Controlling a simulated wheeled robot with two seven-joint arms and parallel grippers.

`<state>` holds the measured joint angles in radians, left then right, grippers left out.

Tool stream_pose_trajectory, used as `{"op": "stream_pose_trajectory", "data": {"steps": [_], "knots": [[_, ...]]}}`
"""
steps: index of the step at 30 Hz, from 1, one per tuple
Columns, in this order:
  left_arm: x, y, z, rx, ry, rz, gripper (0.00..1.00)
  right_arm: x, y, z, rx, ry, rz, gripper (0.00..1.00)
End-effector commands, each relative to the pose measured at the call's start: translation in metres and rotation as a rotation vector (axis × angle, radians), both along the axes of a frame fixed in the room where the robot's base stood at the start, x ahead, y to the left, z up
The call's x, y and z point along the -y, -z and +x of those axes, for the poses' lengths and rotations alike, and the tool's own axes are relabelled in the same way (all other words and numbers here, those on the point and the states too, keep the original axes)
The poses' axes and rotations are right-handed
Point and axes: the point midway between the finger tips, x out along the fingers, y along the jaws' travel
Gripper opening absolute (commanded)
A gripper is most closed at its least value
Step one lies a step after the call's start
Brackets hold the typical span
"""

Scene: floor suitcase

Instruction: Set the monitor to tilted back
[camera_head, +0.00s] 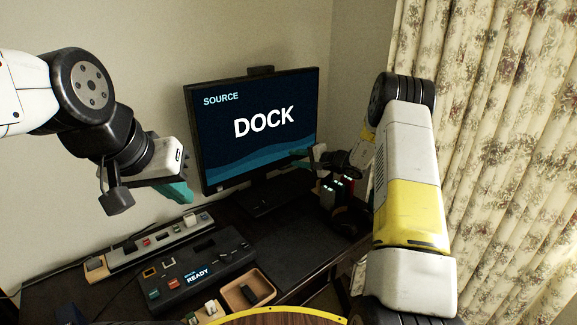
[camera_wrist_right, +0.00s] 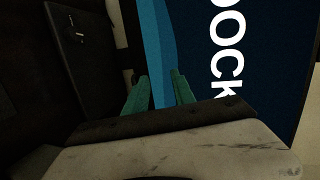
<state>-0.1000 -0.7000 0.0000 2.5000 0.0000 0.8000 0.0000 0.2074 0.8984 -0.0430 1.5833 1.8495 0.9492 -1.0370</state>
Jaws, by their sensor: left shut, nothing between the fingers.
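The monitor (camera_head: 262,150) stands on the back of the desk, its screen showing "SOURCE DOCK". It also shows close up in the right wrist view (camera_wrist_right: 245,55), where the picture is turned sideways. My right gripper (camera_head: 302,158) is in front of the screen's lower right part. In the right wrist view its two green fingers (camera_wrist_right: 160,82) are apart, with nothing seen between them but the view beyond. I cannot tell whether they touch the monitor. My left gripper (camera_head: 178,191) is shut and empty, left of the monitor above the power strip. The monitor's rear is hidden.
A power strip (camera_head: 158,243) lies along the desk's back left. A dark stand with small lights (camera_head: 328,196) is at right. A curtain (camera_head: 510,130) hangs at far right.

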Motion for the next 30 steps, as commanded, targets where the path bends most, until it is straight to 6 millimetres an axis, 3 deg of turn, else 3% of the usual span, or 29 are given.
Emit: {"op": "stream_pose_trajectory", "data": {"steps": [1, 3, 8, 13, 24, 30], "knots": [[0.000, 0.000, 0.000, 0.000, 0.000, 0.000, 0.00, 0.009, 0.023, 0.009, -0.003, 0.038, 0.017, 0.31], [0.000, 0.000, 0.000, 0.000, 0.000, 0.000, 0.00, 0.021, 0.045, 0.020, 0.002, 0.088, 0.032, 0.31], [0.000, 0.000, 0.000, 0.000, 0.000, 0.000, 0.00, 0.037, 0.075, 0.032, 0.010, 0.160, 0.051, 0.31], [0.000, 0.000, 0.000, 0.000, 0.000, 0.000, 0.00, 0.037, 0.084, 0.040, 0.013, 0.178, 0.054, 0.31], [0.000, 0.000, 0.000, 0.000, 0.000, 0.000, 0.00, 0.006, 0.094, 0.085, 0.013, 0.176, 0.054, 0.31], [0.000, 0.000, 0.000, 0.000, 0.000, 0.000, 0.00, -0.002, 0.097, 0.097, 0.012, 0.178, 0.055, 0.31]]}}
